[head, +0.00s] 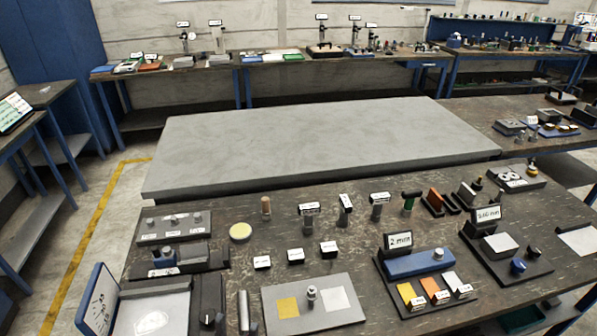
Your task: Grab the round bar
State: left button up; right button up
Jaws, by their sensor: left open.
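Two upright bars could be the round bar, and I cannot tell which is meant. A slim copper-brown bar (266,206) stands near the back edge of the dark workbench, left of the middle. A grey metal bar (243,312) stands at the front edge, between a black box (208,302) and a grey plate (345,316). A short metal post (311,297) also stands on the grey plate, between a yellow and a silver square. I cannot make out either of my grippers in the head view.
A yellow disc (240,231) and several small labelled blocks (296,255) lie mid-bench. A blue block (414,264) in a black stand is to the right. Labelled posts (309,218) line the back. A large bare grey slab (320,135) lies beyond.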

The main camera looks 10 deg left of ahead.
aim_at(244, 301)
jog(key=l+u, duration=0.25)
jog(key=u, duration=0.2)
jog(key=i+l+u, duration=0.1)
jog(key=l+u, duration=0.5)
jog(key=u, duration=0.3)
